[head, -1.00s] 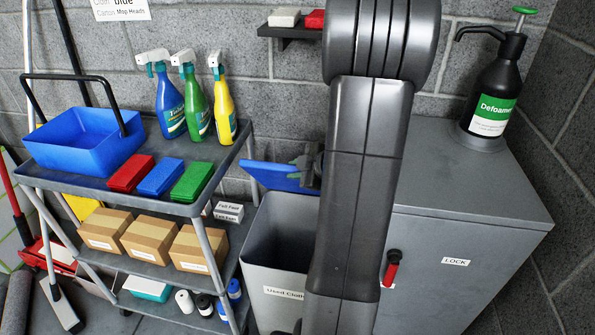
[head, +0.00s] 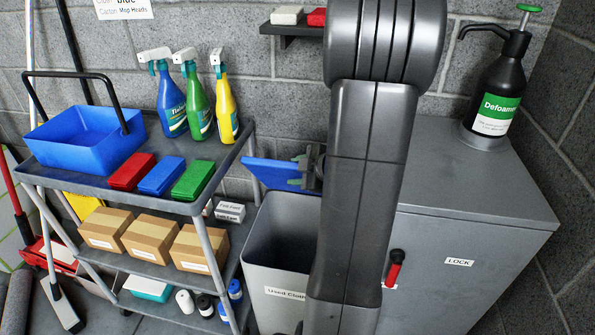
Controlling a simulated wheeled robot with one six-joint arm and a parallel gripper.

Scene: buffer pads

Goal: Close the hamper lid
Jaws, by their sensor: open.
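The grey hamper (head: 275,277), labelled "Used Cloths", stands between the cart and the grey cabinet, its mouth uncovered and dark inside. Its blue lid (head: 264,173) stands raised behind the mouth, tilted back toward the wall. My gripper (head: 298,170) is open at the lid's right part, its fingers beside the lid; I cannot tell whether they touch it. My arm hides the right side of the hamper and the right end of the lid.
A cart (head: 205,208) with a blue tub (head: 85,140), spray bottles, pads and boxes stands close on the left. The cabinet (head: 470,215) with a red handle (head: 394,268) and a Defoamer bottle (head: 496,100) stands on the right. A small wall shelf (head: 290,30) is above.

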